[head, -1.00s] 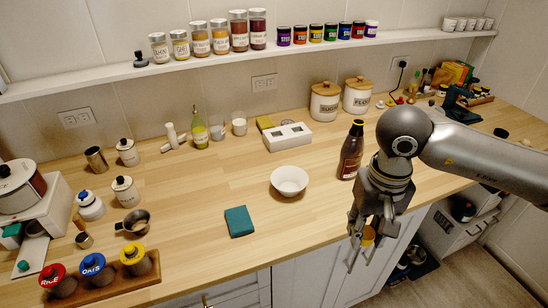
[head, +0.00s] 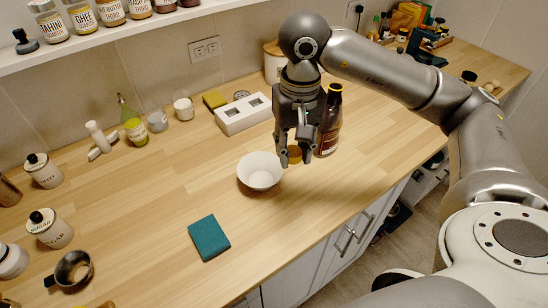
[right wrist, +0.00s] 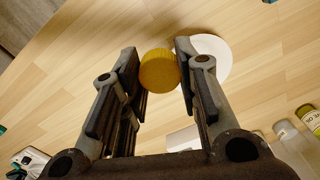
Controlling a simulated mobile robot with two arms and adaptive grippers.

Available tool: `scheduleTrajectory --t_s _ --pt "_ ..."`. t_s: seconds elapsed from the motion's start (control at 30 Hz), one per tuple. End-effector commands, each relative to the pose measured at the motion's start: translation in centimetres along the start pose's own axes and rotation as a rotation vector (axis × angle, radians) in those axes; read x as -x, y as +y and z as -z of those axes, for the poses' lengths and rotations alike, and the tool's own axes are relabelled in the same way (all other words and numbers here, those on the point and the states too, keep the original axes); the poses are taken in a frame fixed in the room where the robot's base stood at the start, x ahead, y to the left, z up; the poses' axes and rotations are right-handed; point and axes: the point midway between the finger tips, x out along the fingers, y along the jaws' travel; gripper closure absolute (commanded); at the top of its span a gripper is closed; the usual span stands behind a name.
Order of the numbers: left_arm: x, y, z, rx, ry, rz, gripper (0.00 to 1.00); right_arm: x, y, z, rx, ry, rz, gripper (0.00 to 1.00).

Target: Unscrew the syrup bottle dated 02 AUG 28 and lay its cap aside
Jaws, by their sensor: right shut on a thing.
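The brown syrup bottle (head: 328,130) stands upright on the wooden counter, just right of my right gripper and partly behind it. Its neck top is dark with a yellowish band; its date cannot be read. My right gripper (head: 293,150) points down and is shut on a yellow-orange cap (head: 295,154), low over the counter between the bowl and the bottle. The right wrist view shows the ribbed round cap (right wrist: 159,70) between the two fingertips. Whether the cap touches the counter cannot be told. My left gripper is not in view.
A white bowl (head: 260,171) stands just left of the gripper. A teal cloth or booklet (head: 209,238) lies in front. A white holder with square openings (head: 243,114) stands behind. The counter between bowl and front edge is clear.

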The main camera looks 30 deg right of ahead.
Motion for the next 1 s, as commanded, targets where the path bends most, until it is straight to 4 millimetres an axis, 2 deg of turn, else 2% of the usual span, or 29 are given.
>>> scheduleTrajectory --t_s 0.03,0.13,0.37,0.47,0.8,1.0 --pt "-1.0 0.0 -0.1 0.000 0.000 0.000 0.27 -0.9 0.9 0.1 -0.029 -0.001 -0.004 0.99" --pt "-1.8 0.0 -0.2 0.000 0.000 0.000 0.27 -1.2 2.4 0.2 -0.075 0.001 -0.010 0.99" --pt "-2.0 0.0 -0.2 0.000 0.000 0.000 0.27 -1.3 3.9 0.8 -0.127 0.004 -0.018 0.99" --pt "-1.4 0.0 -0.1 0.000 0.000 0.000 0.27 -1.8 4.1 2.3 -0.132 0.000 -0.019 0.99" --pt "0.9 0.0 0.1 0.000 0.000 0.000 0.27 -4.9 4.5 9.5 -0.130 0.000 -0.019 0.99" --pt "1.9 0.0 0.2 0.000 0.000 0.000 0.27 -8.8 4.8 12.4 -0.128 0.000 -0.019 0.99"
